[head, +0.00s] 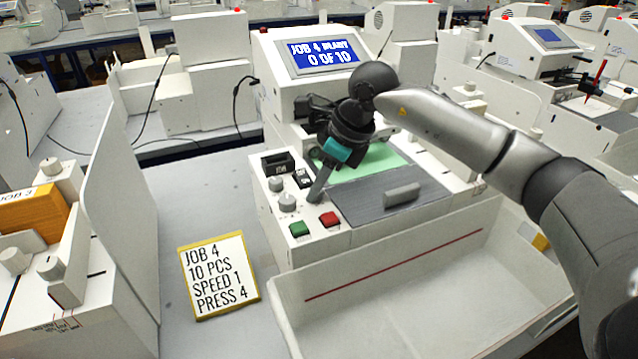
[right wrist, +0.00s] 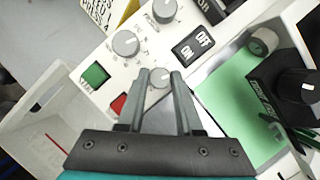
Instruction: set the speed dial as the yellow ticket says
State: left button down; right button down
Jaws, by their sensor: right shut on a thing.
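The yellow-edged ticket (head: 219,275) lies on the table left of the plotter and reads JOB 4, 10 PCS, SPEED 1, PRESS 4. The plotter's panel has grey dials: one at the back (head: 275,184), one nearer (head: 287,202), and a third dial (right wrist: 159,78) hidden in the head view. My right gripper (head: 316,197) reaches down to the panel. In the right wrist view its fingers (right wrist: 160,74) are shut on the third dial, one on each side. I cannot read that dial's label or setting. My left gripper is not in view.
The plotter screen (head: 322,55) reads JOB 4 READY, 0 OF 10. A green button (head: 299,229), a red button (head: 330,219) and an ON/OFF switch (right wrist: 193,44) sit close around the dials. A white tray (head: 420,290) stands in front. Another machine (head: 75,250) is at left.

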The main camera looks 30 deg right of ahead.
jog(key=c, duration=0.6)
grip_release()
jog(key=shift+r, duration=0.1)
jog(key=p+v, duration=0.2)
jog(key=v, duration=1.3)
jog(key=shift+r, duration=0.1)
